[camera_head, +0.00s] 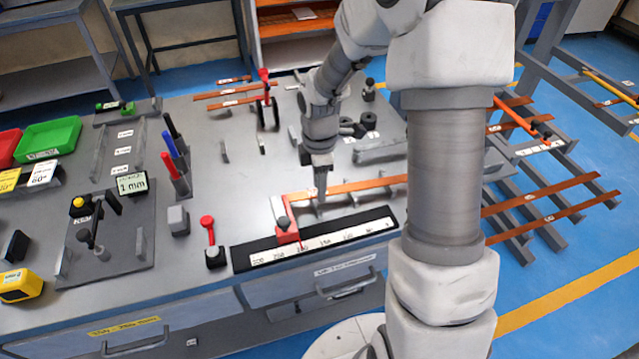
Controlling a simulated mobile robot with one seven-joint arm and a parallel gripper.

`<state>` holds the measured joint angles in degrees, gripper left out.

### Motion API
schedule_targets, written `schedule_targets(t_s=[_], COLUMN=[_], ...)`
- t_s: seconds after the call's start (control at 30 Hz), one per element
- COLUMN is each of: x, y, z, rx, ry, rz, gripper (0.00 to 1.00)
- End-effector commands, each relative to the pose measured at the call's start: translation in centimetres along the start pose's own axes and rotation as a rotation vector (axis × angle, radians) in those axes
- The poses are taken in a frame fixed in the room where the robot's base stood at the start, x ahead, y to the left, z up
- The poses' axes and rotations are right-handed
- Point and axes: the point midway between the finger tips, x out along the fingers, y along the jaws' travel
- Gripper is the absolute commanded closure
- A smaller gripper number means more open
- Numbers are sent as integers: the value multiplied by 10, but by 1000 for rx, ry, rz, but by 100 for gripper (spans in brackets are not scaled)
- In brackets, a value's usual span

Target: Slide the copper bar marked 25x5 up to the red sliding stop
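A copper bar (355,188) lies on the bench top behind the black and white ruler. The bar's right part runs behind my arm. My gripper (320,198) points down at the bar, right of the stop. Its fingers look close together, seen edge-on; I cannot tell whether they grip the bar.
A red-knobbed lever (208,229) stands left of the ruler. A rack with copper bars (552,193) stands at right. Dark round weights (368,121) sit behind the bar.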

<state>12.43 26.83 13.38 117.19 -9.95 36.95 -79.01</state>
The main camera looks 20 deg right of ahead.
Motion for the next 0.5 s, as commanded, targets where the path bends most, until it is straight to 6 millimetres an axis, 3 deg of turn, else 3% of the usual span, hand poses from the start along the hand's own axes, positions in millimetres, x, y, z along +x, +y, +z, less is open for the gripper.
schedule_targets(t_s=[0.03,0.2,0.5], x=[0,0,0], y=[0,0,0], z=[0,0,0], rx=[0,0,0], ry=[0,0,0], rz=[0,0,1], gripper=[68,99,100])
